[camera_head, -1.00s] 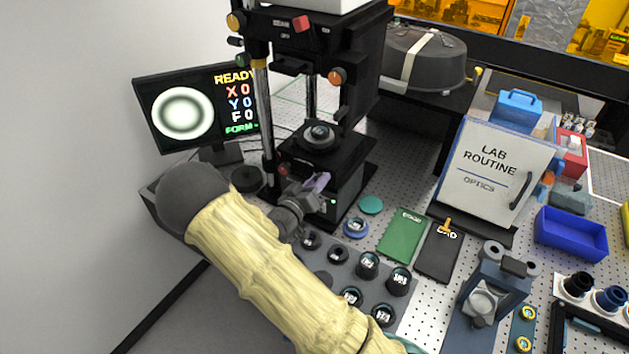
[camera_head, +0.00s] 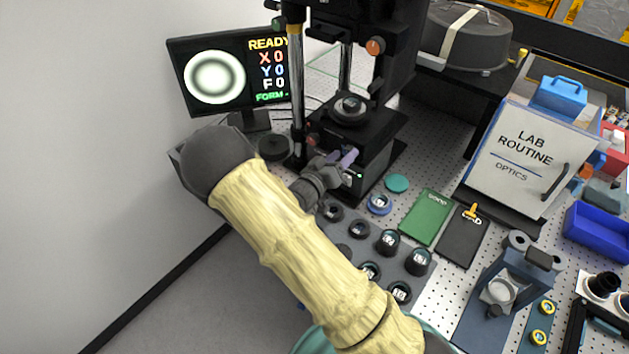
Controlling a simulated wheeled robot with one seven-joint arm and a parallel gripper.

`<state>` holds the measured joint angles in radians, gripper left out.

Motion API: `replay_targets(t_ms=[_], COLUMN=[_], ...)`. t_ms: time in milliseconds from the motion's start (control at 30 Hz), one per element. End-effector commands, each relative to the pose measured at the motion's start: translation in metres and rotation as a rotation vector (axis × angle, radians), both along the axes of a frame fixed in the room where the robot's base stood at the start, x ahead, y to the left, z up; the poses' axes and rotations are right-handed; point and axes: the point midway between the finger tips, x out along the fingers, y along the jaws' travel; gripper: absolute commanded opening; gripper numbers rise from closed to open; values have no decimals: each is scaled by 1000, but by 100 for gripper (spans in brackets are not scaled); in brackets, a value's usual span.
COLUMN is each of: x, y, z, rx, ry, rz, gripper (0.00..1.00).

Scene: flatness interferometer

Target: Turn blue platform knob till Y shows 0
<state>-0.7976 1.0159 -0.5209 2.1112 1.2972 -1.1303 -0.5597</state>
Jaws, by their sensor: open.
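The black interferometer stands at the back centre, with a round sample stage (camera_head: 350,108) on its platform (camera_head: 378,128). A monitor (camera_head: 228,75) to its left shows READY, X 0, Y 0, F 0 and a ring pattern. My gripper (camera_head: 341,159) has pale purple fingers, open, at the front face of the platform's base. I cannot tell whether the fingers touch it. A small red knob (camera_head: 313,140) shows at the base's left side. The blue platform knob is not visible; my gripper covers part of the front face.
A grey holder (camera_head: 340,240) with several dark lens mounts lies in front of the instrument. A teal disc (camera_head: 397,183), green notebook (camera_head: 425,217) and black clipboard (camera_head: 463,237) lie to the right. A white LAB ROUTINE board (camera_head: 522,160) stands further right.

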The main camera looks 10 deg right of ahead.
Motion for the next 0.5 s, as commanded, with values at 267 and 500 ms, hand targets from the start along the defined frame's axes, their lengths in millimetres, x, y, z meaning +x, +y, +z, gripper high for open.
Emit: replay_targets(t_ms=[267,500], x=[-37,-72], y=[39,73], z=[-4,-3], rx=[3,2], ry=[1,1], rz=[6,5], gripper=[50,50])
